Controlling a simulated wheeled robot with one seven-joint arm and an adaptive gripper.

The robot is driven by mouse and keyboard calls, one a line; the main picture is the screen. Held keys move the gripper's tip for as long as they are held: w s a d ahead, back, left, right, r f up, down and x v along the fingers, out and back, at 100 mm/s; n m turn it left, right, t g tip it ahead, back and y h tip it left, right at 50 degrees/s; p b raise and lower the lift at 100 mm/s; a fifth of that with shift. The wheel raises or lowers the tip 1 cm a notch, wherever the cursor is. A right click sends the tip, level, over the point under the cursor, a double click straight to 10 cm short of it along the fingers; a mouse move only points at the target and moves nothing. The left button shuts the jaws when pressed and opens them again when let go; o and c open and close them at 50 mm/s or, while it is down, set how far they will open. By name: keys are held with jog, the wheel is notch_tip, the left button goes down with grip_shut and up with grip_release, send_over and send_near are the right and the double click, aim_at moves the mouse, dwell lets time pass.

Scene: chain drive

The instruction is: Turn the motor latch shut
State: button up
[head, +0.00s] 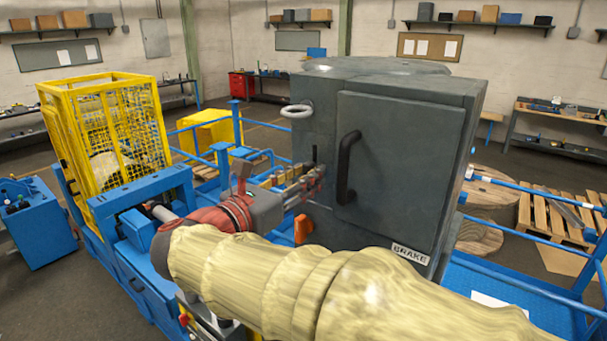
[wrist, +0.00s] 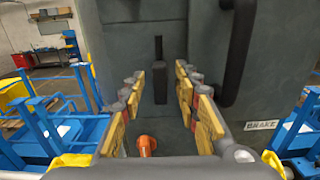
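A dark upright lever (wrist: 160,80) sits on the grey cabinet's (wrist: 125,45) face, between and beyond my fingers in the wrist view. It could be the motor latch; no label confirms this. In the head view its thin dark upper part (head: 315,154) shows above my fingertips. My gripper (wrist: 160,90) is open, with yellow-padded fingers on either side of the lever and clear gaps. Nothing is between the pads. In the head view my gripper (head: 303,183) points at the cabinet face, left of the door handle. I cannot tell its exact distance from the lever.
A black door handle (head: 348,168) stands out right of my gripper. An orange part (head: 303,229) projects below it. A pale ring (head: 297,111) juts out above. A BRAKE label (head: 411,253) is low on the cabinet. Blue rails (head: 237,125) and a yellow cage (head: 107,125) lie left.

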jog(key=c, duration=0.3)
jog(key=c, duration=0.4)
grip_shut()
